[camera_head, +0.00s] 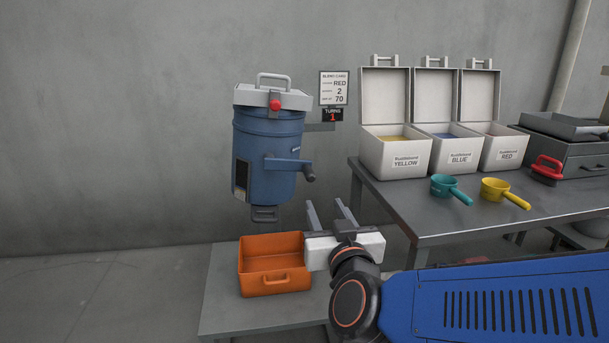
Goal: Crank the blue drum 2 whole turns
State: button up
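The blue drum (270,150) hangs upright at the wall, with a grey lid, a red knob (275,105) and a top handle. Its crank arm (286,163) points right from the drum's front and ends in a dark grip (309,174). A small counter (333,115) marked TURNS shows a red figure that looks like 1. My gripper (329,212) is open, with its two fingers apart and nothing between them. It sits below and slightly right of the crank grip, apart from it in the picture.
An orange bin (272,282) sits on a low grey table (222,318) below the drum. On the right, a bench (420,222) holds open yellow, blue and red boxes (394,155), a teal scoop (447,188) and a yellow scoop (500,193).

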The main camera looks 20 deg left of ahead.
aim_at(312, 180)
jog(key=x, duration=1.7)
jog(key=shift+w, duration=0.25)
jog(key=shift+c, duration=0.6)
grip_shut()
